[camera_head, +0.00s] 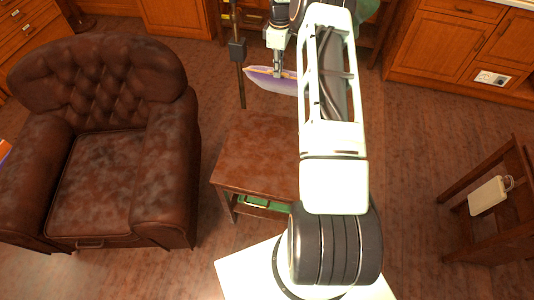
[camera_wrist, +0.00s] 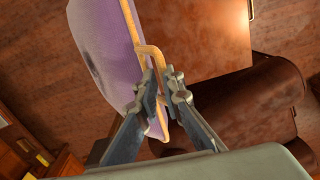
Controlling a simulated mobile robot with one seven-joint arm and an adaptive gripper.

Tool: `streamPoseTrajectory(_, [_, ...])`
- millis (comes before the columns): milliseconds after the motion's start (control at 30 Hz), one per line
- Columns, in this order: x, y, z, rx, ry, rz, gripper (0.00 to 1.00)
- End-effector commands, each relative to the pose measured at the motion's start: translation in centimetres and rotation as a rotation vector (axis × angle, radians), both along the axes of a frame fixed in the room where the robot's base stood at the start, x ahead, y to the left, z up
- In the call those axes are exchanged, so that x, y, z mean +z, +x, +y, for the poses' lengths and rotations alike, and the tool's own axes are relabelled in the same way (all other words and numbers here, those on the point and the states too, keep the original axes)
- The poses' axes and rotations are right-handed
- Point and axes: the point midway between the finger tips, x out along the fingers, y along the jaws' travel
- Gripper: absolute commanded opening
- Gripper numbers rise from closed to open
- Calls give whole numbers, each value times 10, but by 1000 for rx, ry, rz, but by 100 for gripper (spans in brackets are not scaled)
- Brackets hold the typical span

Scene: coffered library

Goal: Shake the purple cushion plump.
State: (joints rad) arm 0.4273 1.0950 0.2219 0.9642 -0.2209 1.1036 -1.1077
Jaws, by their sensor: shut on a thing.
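The purple cushion (camera_head: 272,84) hangs in the air below my gripper (camera_head: 279,72), beyond the small brown table. In the wrist view the cushion (camera_wrist: 100,45) is purple with a tan piped edge and a tan loop at that edge. My gripper (camera_wrist: 164,85) is shut on the cushion at the loop. A dark patch shows on the cushion's purple face. Part of the cushion is hidden behind my arm in the head view.
A brown leather armchair (camera_head: 105,150) stands at left, its seat bare. A small wooden table (camera_head: 255,155) with a clear top is in the middle. A wooden stand with a cream object (camera_head: 489,196) is at right. Wooden cabinets (camera_head: 455,45) line the back. Open floor (camera_head: 415,150) lies right of my arm.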

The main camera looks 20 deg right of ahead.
Motion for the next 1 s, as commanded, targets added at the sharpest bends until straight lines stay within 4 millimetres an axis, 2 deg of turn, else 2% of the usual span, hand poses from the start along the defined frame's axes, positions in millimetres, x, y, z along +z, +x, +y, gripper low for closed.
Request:
streamPoseTrajectory(167, [9,1,-1,0,-2,-5,0])
streamPoseTrajectory(800, [84,1,0,-1,-2,-5,0])
streamPoseTrajectory(1000, [92,1,0,-1,-2,-4,0])
